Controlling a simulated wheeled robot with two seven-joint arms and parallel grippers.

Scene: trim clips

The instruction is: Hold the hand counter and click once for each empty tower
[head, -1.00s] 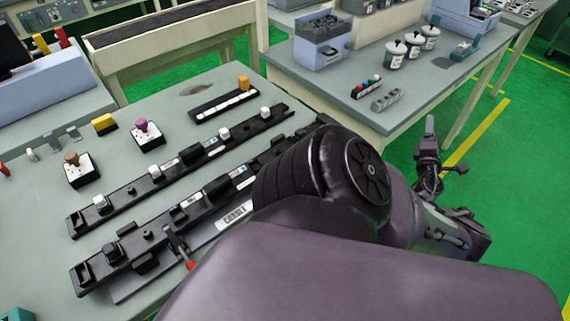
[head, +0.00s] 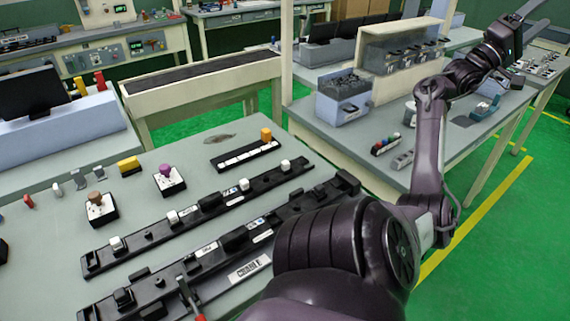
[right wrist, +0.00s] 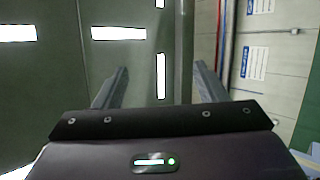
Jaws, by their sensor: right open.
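My right gripper (right wrist: 160,68) is open and empty in the right wrist view, its two fingers apart with ceiling lights and a wall behind them. In the head view the right arm reaches up at the right, and its gripper (head: 534,20) is raised high above the far end of the right bench. I cannot pick out the hand counter or any towers for certain. Two small boxes, one with a brown knob (head: 96,197) and one with a purple knob (head: 167,171), stand on the left table. My left gripper is not in view.
Long black rails (head: 200,208) with white blocks and a part labelled CRADLE (head: 250,268) lie on the left table. Green floor is open at right.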

